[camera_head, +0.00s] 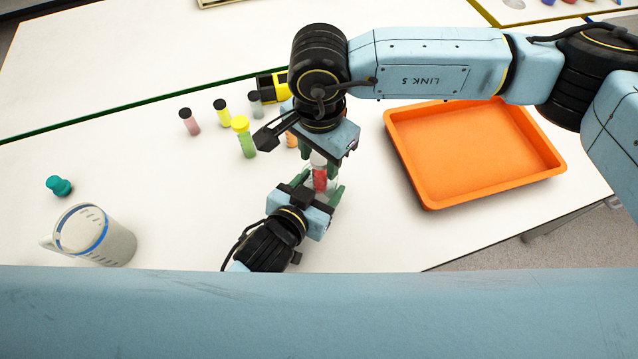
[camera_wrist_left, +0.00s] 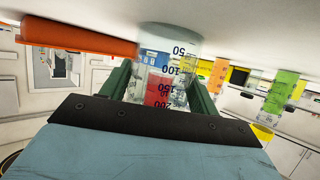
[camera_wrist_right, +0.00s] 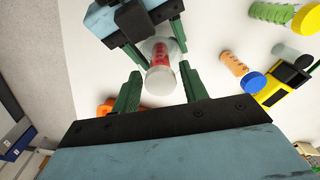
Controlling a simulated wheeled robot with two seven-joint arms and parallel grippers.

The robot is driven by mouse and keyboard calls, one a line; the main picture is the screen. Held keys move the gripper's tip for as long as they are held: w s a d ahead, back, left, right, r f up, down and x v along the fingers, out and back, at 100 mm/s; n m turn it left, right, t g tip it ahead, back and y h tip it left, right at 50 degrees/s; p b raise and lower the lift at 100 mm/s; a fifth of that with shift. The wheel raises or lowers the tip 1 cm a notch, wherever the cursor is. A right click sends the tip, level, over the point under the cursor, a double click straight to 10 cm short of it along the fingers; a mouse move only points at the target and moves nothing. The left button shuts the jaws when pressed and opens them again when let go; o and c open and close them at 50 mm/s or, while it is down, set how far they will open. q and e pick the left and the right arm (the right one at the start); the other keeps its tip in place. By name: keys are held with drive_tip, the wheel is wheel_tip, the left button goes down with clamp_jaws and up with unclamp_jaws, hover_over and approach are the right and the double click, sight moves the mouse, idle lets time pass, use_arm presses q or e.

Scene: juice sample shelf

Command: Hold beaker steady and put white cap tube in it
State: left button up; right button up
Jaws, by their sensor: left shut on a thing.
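The clear beaker (camera_wrist_left: 176,48) with printed volume marks is held between the fingers of my left gripper (camera_head: 312,194), low over or on the table. The white cap tube (camera_head: 320,178) has red contents and stands roughly upright inside the beaker. Its pale cap (camera_wrist_right: 158,82) faces up toward my right gripper in the right wrist view. My right gripper (camera_wrist_right: 160,90) is directly above, with its green fingers spread either side of the cap and gaps visible. In the head view my right gripper covers part of the cap and beaker rim.
Several capped tubes, including a green one with a yellow cap (camera_head: 246,146) and an orange one (camera_wrist_right: 234,63), stand left of and behind the grippers, near a yellow-black device (camera_head: 270,87). An orange tray (camera_head: 470,150) lies right; a jug (camera_head: 118,245) and teal stopper (camera_head: 58,186) sit left.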

drive_tip(key=shift+o, duration=1.1)
wheel_tip(320, 180, up, 12)
use_arm(q)
drive_tip(key=o, duration=1.2)
drive_tip(key=v, duration=1.2)
